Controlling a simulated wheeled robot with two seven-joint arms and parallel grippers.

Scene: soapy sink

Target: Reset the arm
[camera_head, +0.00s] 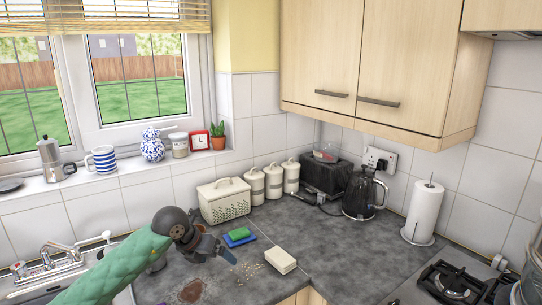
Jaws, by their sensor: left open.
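My left arm in its green quilted sleeve (118,268) reaches in from the lower left, over the sink side of the counter. My left gripper (226,256) is at its end, above the grey worktop (335,258). It is open, with nothing seen between its fingers. A green and blue sponge (239,236) lies just behind it. A cream block-like item (280,260) lies on the worktop to its right, apart from it. My right gripper is not in view.
A sink tap (50,258) stands at the left. A lidded bread bin (223,201), canisters (274,181), a toaster (327,177), a kettle (364,194) and a paper towel roll (425,213) line the back. Crumbs (248,271) and a brown stain (192,291) mark the worktop. A hob (450,284) is at the right.

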